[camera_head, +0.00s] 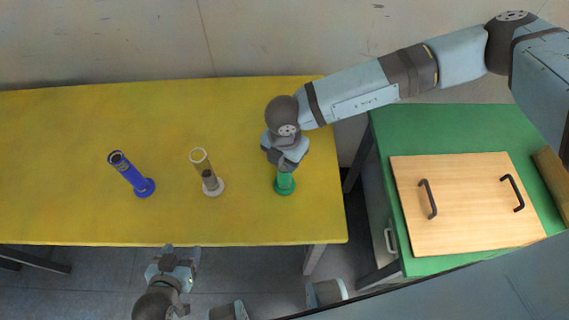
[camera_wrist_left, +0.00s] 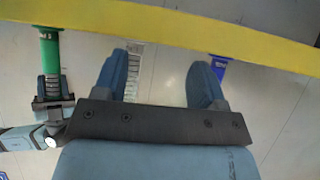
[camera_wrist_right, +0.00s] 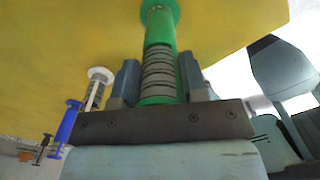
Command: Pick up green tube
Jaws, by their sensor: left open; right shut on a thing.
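The green tube (camera_head: 285,184) stands near the right end of the yellow table, its round base at or near the tabletop; contact is unclear. My right gripper (camera_head: 286,164) is shut on it, hiding its upper part in the head view. In the right wrist view the green tube (camera_wrist_right: 160,30) runs between the two fingers, with a grey banded part there. It also shows at the left of the left wrist view (camera_wrist_left: 50,55). My left gripper (camera_head: 178,256) is open and empty, in front of the table's front edge.
A blue tube (camera_head: 130,174) and a white-grey tube (camera_head: 207,172) stand on the yellow table (camera_head: 60,150), left of the green one. A green table (camera_head: 440,120) with a wooden two-handled board (camera_head: 468,198) is at the right.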

